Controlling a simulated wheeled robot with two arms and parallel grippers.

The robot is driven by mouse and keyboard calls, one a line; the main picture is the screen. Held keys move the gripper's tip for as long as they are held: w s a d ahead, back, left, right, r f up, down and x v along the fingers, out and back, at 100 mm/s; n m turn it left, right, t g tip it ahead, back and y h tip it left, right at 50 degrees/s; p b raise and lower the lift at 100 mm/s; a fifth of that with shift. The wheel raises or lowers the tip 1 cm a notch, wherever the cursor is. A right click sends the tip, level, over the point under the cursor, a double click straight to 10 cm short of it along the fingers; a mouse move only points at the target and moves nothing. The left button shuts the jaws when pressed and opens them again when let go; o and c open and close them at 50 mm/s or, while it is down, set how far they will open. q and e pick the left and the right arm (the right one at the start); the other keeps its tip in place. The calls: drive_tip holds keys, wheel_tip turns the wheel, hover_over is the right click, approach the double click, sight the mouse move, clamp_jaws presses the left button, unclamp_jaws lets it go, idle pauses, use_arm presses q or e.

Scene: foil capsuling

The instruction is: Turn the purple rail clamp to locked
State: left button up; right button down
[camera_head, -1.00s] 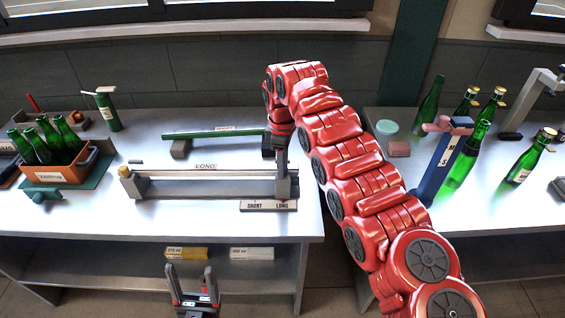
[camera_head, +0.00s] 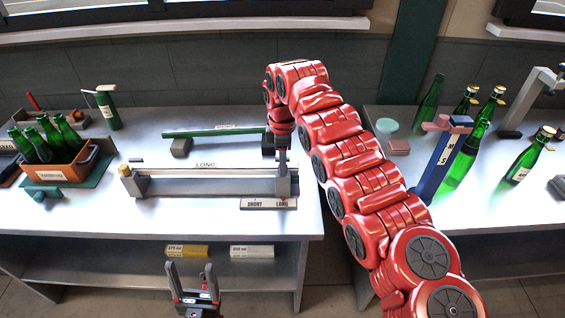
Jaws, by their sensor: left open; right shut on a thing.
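No purple clamp can be made out; that part of the rail may be hidden by my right gripper. The grey rail fixture (camera_head: 215,187) lies on the left table, with a "LONG" label along its top and a "SHORT / LONG" plate (camera_head: 268,203) at its right front. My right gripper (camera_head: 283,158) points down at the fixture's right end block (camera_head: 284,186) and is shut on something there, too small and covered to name. My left gripper (camera_head: 191,270) is open and empty, low in front of the table, fingers pointing up.
A green bar (camera_head: 212,131) on grey blocks lies behind the fixture. An orange crate of green bottles (camera_head: 58,172) stands at left. Several bottles and a blue stand (camera_head: 441,165) are on the right table. Yellow and white boxes (camera_head: 187,251) lie on the shelf.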

drive_tip(key=c, duration=0.6)
unclamp_jaws()
drive_tip(key=shift+r, duration=0.15)
drive_tip(key=shift+r, duration=0.3)
wheel_tip(320, 180, up, 5)
drive_tip(key=shift+a+f+p, duration=0.1)
drive_tip(key=shift+a+p, duration=0.05)
drive_tip(key=shift+p, duration=0.2)
wheel_tip(320, 180, up, 12)
drive_tip(key=p, duration=1.1)
drive_tip(key=shift+f, duration=0.15)
